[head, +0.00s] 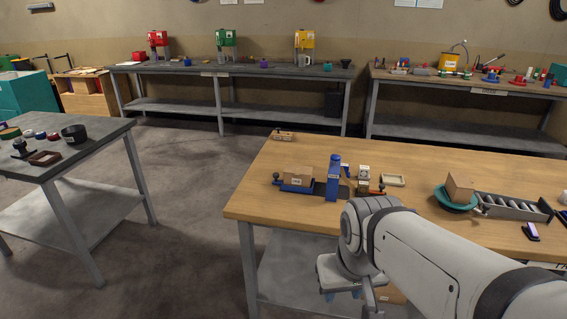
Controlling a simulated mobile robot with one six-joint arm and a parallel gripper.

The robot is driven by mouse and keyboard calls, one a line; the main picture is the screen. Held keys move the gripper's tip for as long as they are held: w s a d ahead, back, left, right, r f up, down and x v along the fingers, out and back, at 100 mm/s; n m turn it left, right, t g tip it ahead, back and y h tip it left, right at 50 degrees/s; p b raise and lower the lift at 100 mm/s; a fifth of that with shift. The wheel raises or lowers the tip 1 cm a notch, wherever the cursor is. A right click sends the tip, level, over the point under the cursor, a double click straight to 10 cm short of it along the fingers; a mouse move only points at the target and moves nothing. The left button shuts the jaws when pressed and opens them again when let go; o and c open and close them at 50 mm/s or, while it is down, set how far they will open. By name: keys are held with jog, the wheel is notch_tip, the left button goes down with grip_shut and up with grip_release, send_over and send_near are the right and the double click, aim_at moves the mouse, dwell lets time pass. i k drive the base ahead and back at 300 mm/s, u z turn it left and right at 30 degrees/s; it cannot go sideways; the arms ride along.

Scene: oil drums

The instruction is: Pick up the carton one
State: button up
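A small brown carton (298,176) sits on a blue device on the near wooden workbench, left of a blue upright post. A second brown carton box (460,188) stands tilted in a teal bowl (440,199) farther right on the same bench. My gripper (345,294) hangs low at the bench's front edge, below and right of the first carton and apart from both. Its fingers are small and partly hidden by my arm, so its opening is unclear. No carton shows in it.
The wooden workbench (262,200) also holds a small pale tray (393,180), a grey roller rack (513,207) and a small wooden block (283,136). A grey table (100,133) stands left. Open concrete floor (195,190) lies between them. Two long benches line the back wall.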

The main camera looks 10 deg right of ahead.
aim_at(304, 181)
jog(key=i, duration=1)
